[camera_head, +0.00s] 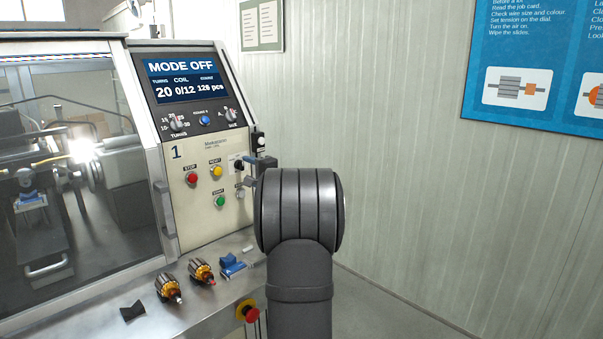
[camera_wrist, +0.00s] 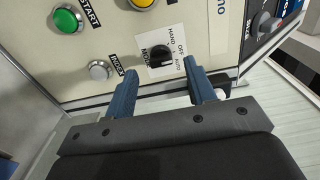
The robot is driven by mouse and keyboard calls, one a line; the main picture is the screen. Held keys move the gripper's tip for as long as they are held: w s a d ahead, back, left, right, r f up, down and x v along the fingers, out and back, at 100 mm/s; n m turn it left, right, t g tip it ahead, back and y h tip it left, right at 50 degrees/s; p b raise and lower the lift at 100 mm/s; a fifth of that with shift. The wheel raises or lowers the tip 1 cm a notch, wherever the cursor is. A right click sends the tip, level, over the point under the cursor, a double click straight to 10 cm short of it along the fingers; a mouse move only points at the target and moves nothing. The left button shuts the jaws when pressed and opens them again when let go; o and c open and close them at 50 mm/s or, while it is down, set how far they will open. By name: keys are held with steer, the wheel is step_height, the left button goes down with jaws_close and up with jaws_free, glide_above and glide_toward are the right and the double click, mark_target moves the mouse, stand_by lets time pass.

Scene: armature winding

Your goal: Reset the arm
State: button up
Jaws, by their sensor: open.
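My gripper (camera_wrist: 160,67) is open, with its two blue fingers spread in front of the control panel (camera_wrist: 90,52). The black mode knob (camera_wrist: 161,55) shows in the gap between the fingertips in the wrist view. Both fingers look clear of the knob, though I cannot tell the exact depth. In the head view my arm (camera_head: 300,215) stands right of the panel, and my gripper (camera_head: 249,171) is beside the panel's right edge, partly covering the knob's surroundings. The display (camera_head: 187,78) reads MODE OFF, turns 20, coil 0/12.
Red stop (camera_head: 192,178), yellow reset (camera_head: 216,171) and green start (camera_head: 220,201) buttons are close by. Two armatures (camera_head: 169,287) (camera_head: 201,271), a blue holder (camera_head: 232,266) and a black piece (camera_head: 132,311) lie on the metal ledge. A red emergency stop (camera_head: 247,311) is at its front.

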steer(key=v, duration=1.4)
glide_toward(241, 166)
steer(key=x, duration=0.8)
steer(key=shift+w+a+f, duration=0.2)
steer(key=shift+s+d+r+m, duration=0.1)
steer(key=shift+s+d+m, duration=0.1)
steer(key=shift+m, duration=0.6)
steer(key=m, duration=0.3)
steer(key=shift+w+r+m, duration=0.1)
steer(key=shift+m, duration=0.3)
steer(key=m, duration=0.3)
steer(key=shift+d+m, duration=0.1)
steer(key=shift+m, duration=0.3)
steer(key=v, duration=0.7)
steer(key=shift+s+d, duration=0.25)
steer(key=shift+r, duration=0.1)
